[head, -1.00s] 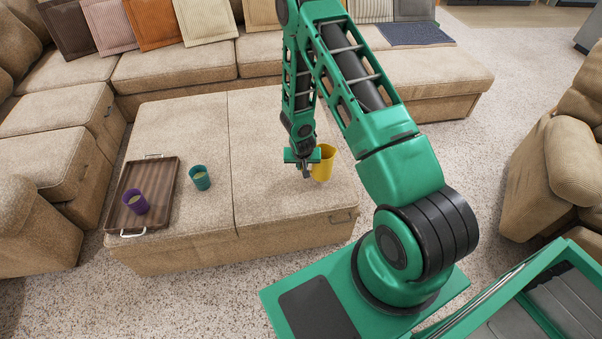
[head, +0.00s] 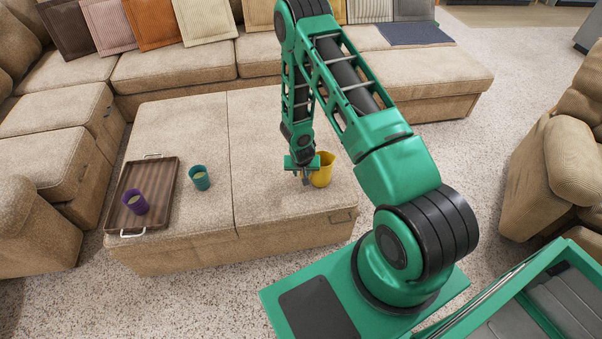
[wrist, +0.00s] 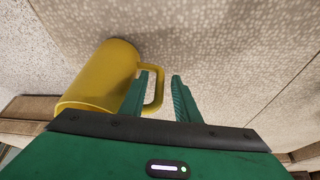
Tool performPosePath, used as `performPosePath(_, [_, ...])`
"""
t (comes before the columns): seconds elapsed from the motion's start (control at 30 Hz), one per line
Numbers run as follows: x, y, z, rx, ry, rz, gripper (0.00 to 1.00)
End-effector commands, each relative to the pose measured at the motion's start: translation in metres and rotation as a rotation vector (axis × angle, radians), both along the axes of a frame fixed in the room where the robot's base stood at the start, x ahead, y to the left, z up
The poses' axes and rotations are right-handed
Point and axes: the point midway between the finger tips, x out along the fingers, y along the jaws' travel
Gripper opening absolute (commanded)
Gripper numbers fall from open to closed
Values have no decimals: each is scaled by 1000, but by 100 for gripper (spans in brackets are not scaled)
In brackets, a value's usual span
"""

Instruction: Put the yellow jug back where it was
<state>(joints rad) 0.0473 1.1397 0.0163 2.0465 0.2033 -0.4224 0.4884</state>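The yellow jug (head: 323,170) appears to stand upright on the right part of the ottoman (head: 285,205). In the wrist view the jug (wrist: 103,78) is at the left, with its handle (wrist: 158,90) toward my gripper (wrist: 163,74). The fingers are apart. The handle's outer part lies in the gap between them, and the left finger overlaps the handle opening. In the head view my gripper (head: 306,178) is low, just left of the jug. Whether a finger touches the handle cannot be told.
A wooden tray (head: 162,192) with a purple cup (head: 135,202) lies on the ottoman's left part. A teal cup (head: 200,178) stands right of the tray. The middle of the ottoman is clear. A sectional sofa (head: 190,70) is behind and an armchair (head: 560,165) at the right.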

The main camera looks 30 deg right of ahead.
Motion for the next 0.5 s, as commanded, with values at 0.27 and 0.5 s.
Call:
performPosePath(0.27, [-2,1,8,0,0,0,29])
performPosePath(0.5, [-15,9,45,1,-3,0,29])
